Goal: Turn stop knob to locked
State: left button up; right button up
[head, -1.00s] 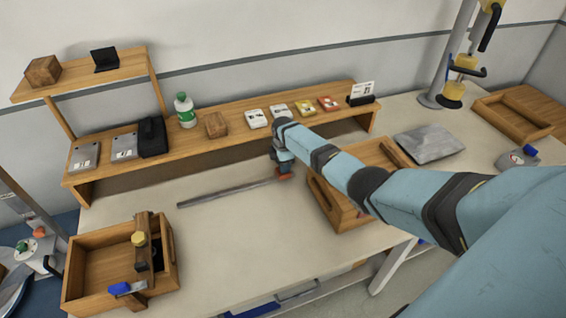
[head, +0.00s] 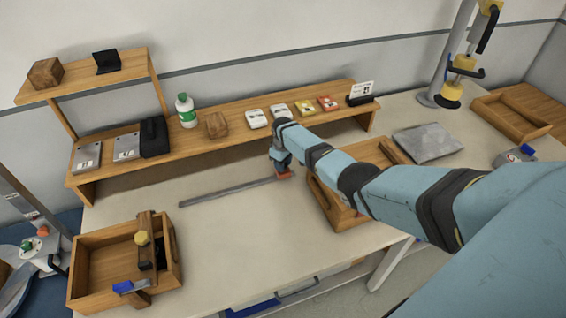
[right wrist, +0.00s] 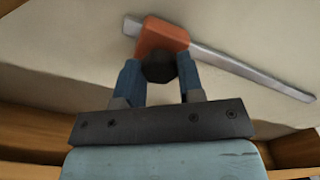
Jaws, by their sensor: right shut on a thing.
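The stop is an orange block (right wrist: 160,36) around a long grey metal rail (right wrist: 250,72). In the right wrist view its dark knob (right wrist: 158,69) faces my gripper. My right gripper (right wrist: 159,76) is shut on the knob, with one blue finger on each side of it. In the head view the right gripper (head: 283,166) reaches down to the orange stop (head: 285,176) at the right end of the visible rail (head: 228,191). No lock marking on the knob is readable. My left gripper is in neither view.
A wooden tray (head: 333,212) lies close to the right of the stop. A wooden shelf (head: 100,178) with cards, a bottle and boxes runs behind. A wooden box (head: 92,292) stands at the front left. The table (head: 235,240) in front of the rail is clear.

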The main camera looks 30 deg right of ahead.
jog(key=m, duration=0.4)
jog(key=shift+m, duration=2)
jog(key=o, duration=0.9)
jog(key=shift+o, duration=0.2)
jog(key=shift+r, duration=0.1)
notch_tip(320, 180, up, 14)
jog(key=shift+b, duration=0.45)
